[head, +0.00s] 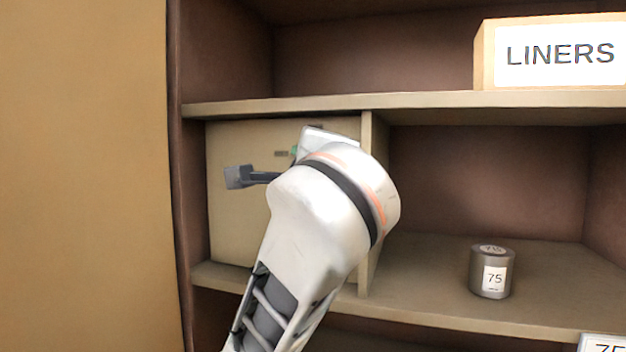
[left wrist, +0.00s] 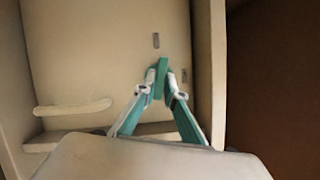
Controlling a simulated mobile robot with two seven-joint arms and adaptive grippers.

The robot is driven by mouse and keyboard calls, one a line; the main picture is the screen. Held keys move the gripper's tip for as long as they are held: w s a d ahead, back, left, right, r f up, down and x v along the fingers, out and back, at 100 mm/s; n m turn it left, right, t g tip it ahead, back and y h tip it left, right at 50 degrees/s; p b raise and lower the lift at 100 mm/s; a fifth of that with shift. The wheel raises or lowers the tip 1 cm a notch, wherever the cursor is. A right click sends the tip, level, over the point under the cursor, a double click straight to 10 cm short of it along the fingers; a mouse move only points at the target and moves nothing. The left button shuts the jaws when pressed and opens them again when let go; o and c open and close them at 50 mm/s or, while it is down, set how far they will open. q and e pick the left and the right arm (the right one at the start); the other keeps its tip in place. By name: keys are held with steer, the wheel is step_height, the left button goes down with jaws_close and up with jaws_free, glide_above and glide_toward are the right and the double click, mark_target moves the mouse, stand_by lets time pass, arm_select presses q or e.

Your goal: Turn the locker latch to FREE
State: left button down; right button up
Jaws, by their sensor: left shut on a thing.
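The locker door (head: 235,225) is a plain beige panel on the left side of the middle shelf. It fills much of the left wrist view (left wrist: 95,50). My left gripper (left wrist: 163,72) is shut on the locker latch, with its teal fingers close together at the door. The fingers hide nearly all of the latch, so its direction cannot be told. One small dark label (head: 281,153) is left of the gripper in the head view; another (head: 316,127) is above it. Their writing is unreadable. My left arm covers the door's right part. My right gripper is out of view.
A pale bar handle (left wrist: 72,107) is on the door. A divider (head: 368,140) stands close to the door's right side. To its right, a grey canister marked 75 (head: 491,272) stands on the open shelf. A LINERS box (head: 556,55) sits above.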

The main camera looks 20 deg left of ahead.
arm_select(q)
steer(key=shift+a+f+m+t+h, duration=0.15)
steer(key=shift+m+t+h, duration=0.8)
steer(key=shift+m, duration=2.25)
steer(key=shift+a+r+m+t+h, duration=0.15)
steer(key=shift+m+t+h, duration=0.45)
steer(key=shift+m+h, duration=1.7)
steer(key=shift+a+f+m+t+h, duration=0.2)
steer(key=shift+m+t, duration=0.55)
steer(key=shift+m, duration=3.35)
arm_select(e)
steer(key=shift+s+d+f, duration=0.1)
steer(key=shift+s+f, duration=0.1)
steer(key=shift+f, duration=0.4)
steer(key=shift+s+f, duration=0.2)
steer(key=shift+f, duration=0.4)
arm_select(q)
steer(key=shift+h, duration=0.25)
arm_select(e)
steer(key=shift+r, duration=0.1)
arm_select(q)
steer(key=shift+r+m, duration=0.1)
steer(key=shift+m, duration=0.2)
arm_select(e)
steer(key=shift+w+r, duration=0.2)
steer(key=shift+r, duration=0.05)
arm_select(q)
steer(key=c, duration=2.1)
jaws_free()
